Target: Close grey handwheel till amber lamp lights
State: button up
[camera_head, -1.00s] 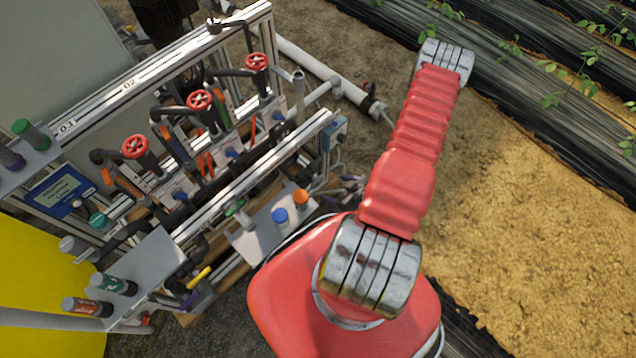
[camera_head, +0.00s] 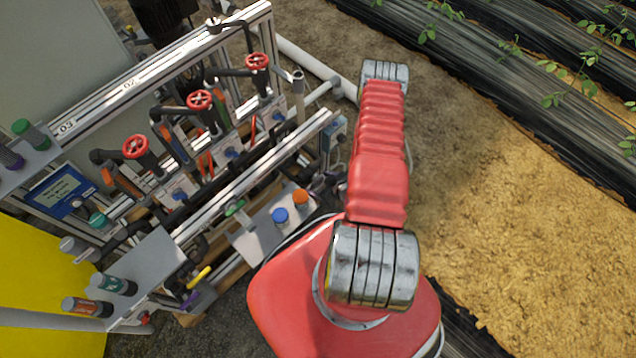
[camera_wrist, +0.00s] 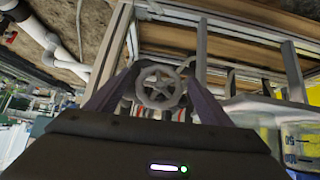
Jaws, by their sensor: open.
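A grey handwheel (camera_wrist: 161,88) with spokes shows in the wrist view, facing the camera. My gripper (camera_wrist: 160,76) is open, with one dark finger on each side of the wheel in the picture. I cannot tell whether the fingers reach around the wheel or stop short of it; no contact is clear. In the head view my arm hides the gripper, and I cannot pick out the grey handwheel there. I cannot make out a lit amber lamp in either view.
Three red handwheels (camera_head: 200,99) stand on the pipe rack (camera_head: 215,205). A small shelf (camera_head: 252,242) carries a blue cap (camera_head: 280,215) and an orange cap (camera_head: 301,197). A display panel (camera_head: 60,190) is at left. Open soil (camera_head: 530,220) lies to the right.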

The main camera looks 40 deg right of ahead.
jog(key=shift+w+f, duration=0.2)
jog(key=shift+w, duration=0.05)
jog(key=shift+c, duration=0.3)
jog(key=c, duration=1)
jog(key=shift+m+y, duration=0.3)
jog(key=shift+y, duration=0.1)
jog(key=shift+d+m+y, duration=0.1)
jog(key=shift+m+y, duration=0.4)
jog(key=shift+y, duration=0.5)
jog(key=shift+m+y, duration=0.8)
jog(key=shift+y, duration=0.7)
